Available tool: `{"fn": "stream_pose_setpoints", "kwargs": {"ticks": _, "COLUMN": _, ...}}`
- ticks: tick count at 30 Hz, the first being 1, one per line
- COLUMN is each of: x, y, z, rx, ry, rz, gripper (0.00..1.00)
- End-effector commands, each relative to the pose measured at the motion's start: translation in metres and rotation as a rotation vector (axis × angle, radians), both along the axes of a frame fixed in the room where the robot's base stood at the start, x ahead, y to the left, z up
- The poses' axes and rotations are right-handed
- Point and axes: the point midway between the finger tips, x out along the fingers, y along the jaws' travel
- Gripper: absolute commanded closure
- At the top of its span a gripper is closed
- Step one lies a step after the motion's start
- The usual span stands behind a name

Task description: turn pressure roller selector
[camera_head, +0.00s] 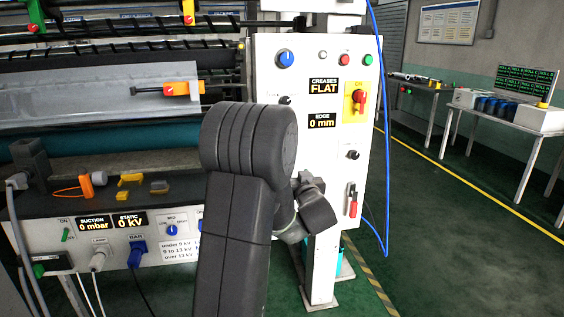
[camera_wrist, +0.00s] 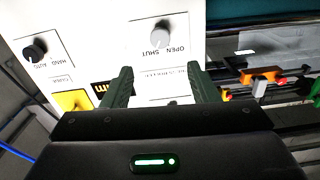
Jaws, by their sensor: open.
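In the wrist view a grey round knob (camera_wrist: 161,35) marked OPEN and SHUT sits on the white panel; I take it for the pressure roller selector. A small label plate lies between it and my gripper, its text not clearly legible. My gripper (camera_wrist: 157,72) is open and empty, with its two dark fingers apart over the panel. The knob lies beyond the fingertips, roughly in line with the gap between them, and is not touched. In the head view my own arm covers my gripper and this knob.
The white control panel (camera_head: 264,72) carries a blue knob (camera_head: 285,58), a red switch on a yellow plate (camera_head: 360,101) and a red-handled lever (camera_head: 351,199). A black HAND/AUTO knob (camera_wrist: 36,50) shows in the wrist view.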

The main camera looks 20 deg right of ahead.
Motion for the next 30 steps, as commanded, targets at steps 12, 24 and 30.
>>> {"fn": "stream_pose_setpoints", "kwargs": {"ticks": 12, "x": 0.083, "y": -0.019, "z": 0.0, "rx": 0.0, "ry": 0.002, "rz": 0.001, "gripper": 0.46}}
{"fn": "stream_pose_setpoints", "kwargs": {"ticks": 24, "x": 0.122, "y": -0.028, "z": 0.0, "rx": 0.0, "ry": 0.001, "rz": -0.001, "gripper": 0.46}}
{"fn": "stream_pose_setpoints", "kwargs": {"ticks": 30, "x": 0.123, "y": -0.029, "z": 0.0, "rx": 0.0, "ry": 0.002, "rz": -0.001, "gripper": 0.46}}
